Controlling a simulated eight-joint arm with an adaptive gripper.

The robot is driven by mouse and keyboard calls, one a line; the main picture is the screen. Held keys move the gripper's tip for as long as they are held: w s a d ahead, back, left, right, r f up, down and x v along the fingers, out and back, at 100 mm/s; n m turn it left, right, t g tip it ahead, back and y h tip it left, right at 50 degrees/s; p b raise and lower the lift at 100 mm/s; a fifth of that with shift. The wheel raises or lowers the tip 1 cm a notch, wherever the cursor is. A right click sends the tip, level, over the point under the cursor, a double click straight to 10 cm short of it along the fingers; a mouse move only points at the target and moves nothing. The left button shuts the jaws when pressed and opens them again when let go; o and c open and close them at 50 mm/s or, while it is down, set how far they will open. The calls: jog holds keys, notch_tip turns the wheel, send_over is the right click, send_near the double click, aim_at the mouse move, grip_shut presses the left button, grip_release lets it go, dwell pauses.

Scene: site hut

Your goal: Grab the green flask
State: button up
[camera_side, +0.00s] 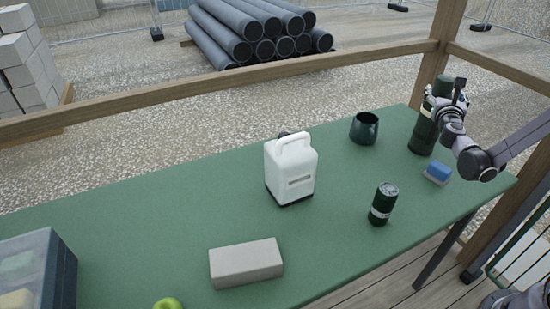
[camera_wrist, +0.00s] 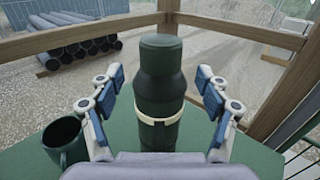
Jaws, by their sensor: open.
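The green flask (camera_side: 423,132) stands upright at the far right end of the green table, with my arm partly in front of it in the side view. In the wrist view the green flask (camera_wrist: 161,88) stands between the fingers, with a pale band around its lower part. My gripper (camera_wrist: 160,92) is open, one blue-padded finger on each side of the flask. A gap shows between the flask and each finger. In the side view my gripper (camera_side: 447,104) is at the flask, its fingers hard to make out.
A dark green mug (camera_side: 364,128) stands left of the flask; it also shows in the wrist view (camera_wrist: 63,140). A blue sponge-like block (camera_side: 437,172) and a dark can (camera_side: 382,204) are nearer. A white jug (camera_side: 291,170), grey block (camera_side: 246,263) and green apple (camera_side: 167,303) lie further left. Wooden rails edge the hut.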

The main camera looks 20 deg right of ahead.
aim_at(445, 88)
jog(key=shift+x, duration=2.95)
jog(key=shift+c, duration=0.3)
jog(key=shift+r, duration=0.1)
grip_shut()
